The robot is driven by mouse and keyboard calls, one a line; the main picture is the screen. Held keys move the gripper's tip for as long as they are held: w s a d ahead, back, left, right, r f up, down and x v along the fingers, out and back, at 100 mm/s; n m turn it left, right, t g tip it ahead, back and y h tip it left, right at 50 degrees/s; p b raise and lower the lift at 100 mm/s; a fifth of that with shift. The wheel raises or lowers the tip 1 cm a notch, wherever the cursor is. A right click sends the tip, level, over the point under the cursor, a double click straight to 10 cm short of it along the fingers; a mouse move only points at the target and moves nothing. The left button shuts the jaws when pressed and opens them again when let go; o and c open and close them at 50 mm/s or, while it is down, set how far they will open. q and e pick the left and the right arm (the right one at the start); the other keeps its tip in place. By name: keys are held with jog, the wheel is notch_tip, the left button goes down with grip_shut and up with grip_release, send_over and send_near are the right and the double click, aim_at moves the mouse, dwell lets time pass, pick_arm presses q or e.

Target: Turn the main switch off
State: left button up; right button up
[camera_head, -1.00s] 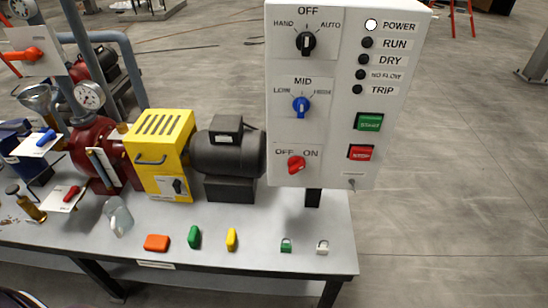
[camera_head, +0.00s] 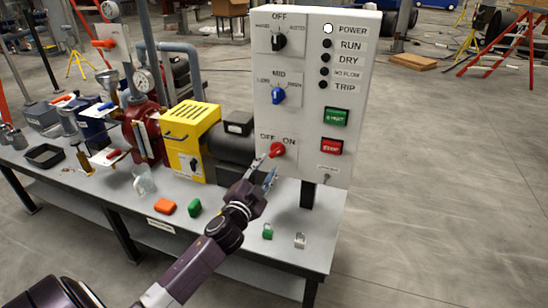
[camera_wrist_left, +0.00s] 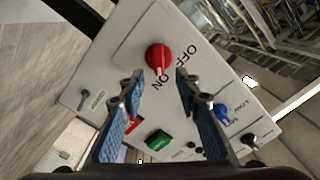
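The red main switch (camera_head: 277,149) sits low on the white control panel (camera_head: 341,175), under the OFF and ON labels. In the left wrist view the red knob (camera_wrist_left: 158,57) is just ahead of the fingertips, its pointer toward the ON label. My left gripper (camera_head: 264,169) is in front of the panel's lower left. In the left wrist view its blue-padded fingers (camera_wrist_left: 159,84) are spread with nothing between them. I cannot tell whether a fingertip touches the knob. My right gripper is not in view.
The POWER lamp (camera_head: 328,28) is lit white. A black selector (camera_head: 279,41) and blue selector (camera_head: 278,95) are above the switch. Green START (camera_head: 335,117) and red STOP (camera_head: 331,147) buttons are to its right. A green padlock (camera_head: 267,231) and a grey one (camera_head: 299,240) lie on the bench.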

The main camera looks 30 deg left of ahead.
aim_at(276, 154)
pick_arm(q)
jog(key=x, duration=0.5)
jog(key=shift+w+p, duration=0.15)
jog(key=shift+p, duration=0.15)
jog(key=shift+w+a+f, duration=0.1)
jog(key=shift+w, duration=0.65)
grip_shut()
